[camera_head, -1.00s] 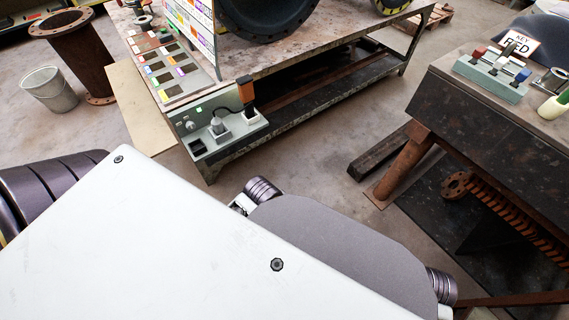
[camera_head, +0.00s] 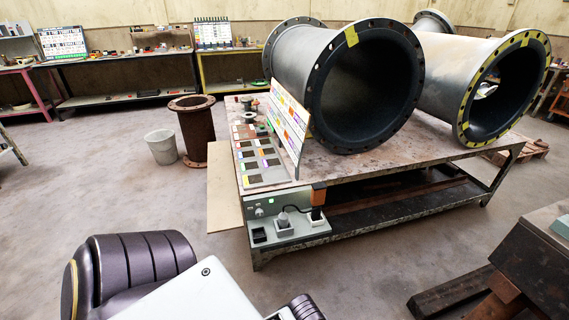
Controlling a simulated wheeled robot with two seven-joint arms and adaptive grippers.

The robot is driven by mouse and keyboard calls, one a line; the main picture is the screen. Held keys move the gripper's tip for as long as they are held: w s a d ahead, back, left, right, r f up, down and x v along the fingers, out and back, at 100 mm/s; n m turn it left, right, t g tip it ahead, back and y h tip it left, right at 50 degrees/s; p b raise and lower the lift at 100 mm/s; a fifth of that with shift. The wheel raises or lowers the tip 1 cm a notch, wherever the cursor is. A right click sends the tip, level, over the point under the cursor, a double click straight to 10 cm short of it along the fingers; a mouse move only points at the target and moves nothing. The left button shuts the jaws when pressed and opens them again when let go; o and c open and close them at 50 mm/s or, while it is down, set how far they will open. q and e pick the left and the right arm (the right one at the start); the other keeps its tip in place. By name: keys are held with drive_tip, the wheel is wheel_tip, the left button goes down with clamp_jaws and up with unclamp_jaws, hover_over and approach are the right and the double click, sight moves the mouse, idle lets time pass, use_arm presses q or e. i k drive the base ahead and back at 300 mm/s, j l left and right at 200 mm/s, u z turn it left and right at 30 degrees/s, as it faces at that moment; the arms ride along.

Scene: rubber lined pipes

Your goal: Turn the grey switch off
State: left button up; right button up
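A grey control box (camera_head: 262,207) is fixed to the near end of the workbench. It has a small green light (camera_head: 271,200) and a small round knob (camera_head: 258,212). A grey plug-like piece (camera_head: 283,221) stands on the sloped ledge below, beside a dark square socket (camera_head: 259,236). A white piece with a black cord (camera_head: 316,216) is to its right. I cannot tell which of these small parts is the grey switch, or its position. Neither of my grippers is in view; only parts of my own body show at the bottom.
The workbench (camera_head: 410,150) carries large flanged pipes (camera_head: 345,80), a label board (camera_head: 290,118) and a panel of coloured tiles (camera_head: 262,160). A grey bucket (camera_head: 161,147) and a rusty flanged pipe (camera_head: 196,132) stand at left. A dark bench (camera_head: 535,255) is at right. Floor between is clear.

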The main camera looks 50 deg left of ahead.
sight(258, 212)
drive_tip(key=u, duration=1.55)
